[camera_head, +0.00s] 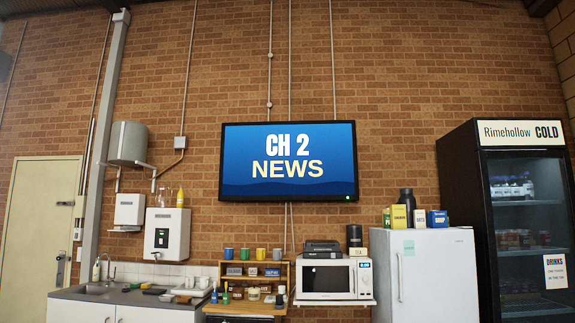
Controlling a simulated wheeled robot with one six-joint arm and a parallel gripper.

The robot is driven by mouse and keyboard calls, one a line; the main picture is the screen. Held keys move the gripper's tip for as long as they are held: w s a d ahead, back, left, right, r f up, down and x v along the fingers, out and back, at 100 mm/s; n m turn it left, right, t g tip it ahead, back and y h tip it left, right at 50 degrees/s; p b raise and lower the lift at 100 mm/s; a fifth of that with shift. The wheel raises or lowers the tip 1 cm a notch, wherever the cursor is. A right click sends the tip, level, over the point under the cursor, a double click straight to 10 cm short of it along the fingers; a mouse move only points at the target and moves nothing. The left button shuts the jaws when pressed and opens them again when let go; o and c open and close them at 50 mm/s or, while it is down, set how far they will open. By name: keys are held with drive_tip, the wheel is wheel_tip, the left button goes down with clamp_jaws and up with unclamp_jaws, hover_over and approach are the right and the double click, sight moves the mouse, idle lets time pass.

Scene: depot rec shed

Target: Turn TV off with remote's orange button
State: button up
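The TV (288,161) hangs on the brick wall in the middle of the head view. It is on: its blue screen reads "CH 2 NEWS", and a small green light shows at its lower right corner. I cannot make out a remote or an orange button anywhere in this view. My gripper is not in view.
Below the TV are a wooden shelf (232,307) with mugs and jars, and a white microwave (325,279) with a dark device (322,246) on top. A sink counter (130,297) stands left; a white fridge (440,275) and a black drinks cooler (465,200) stand right. The floor is out of view.

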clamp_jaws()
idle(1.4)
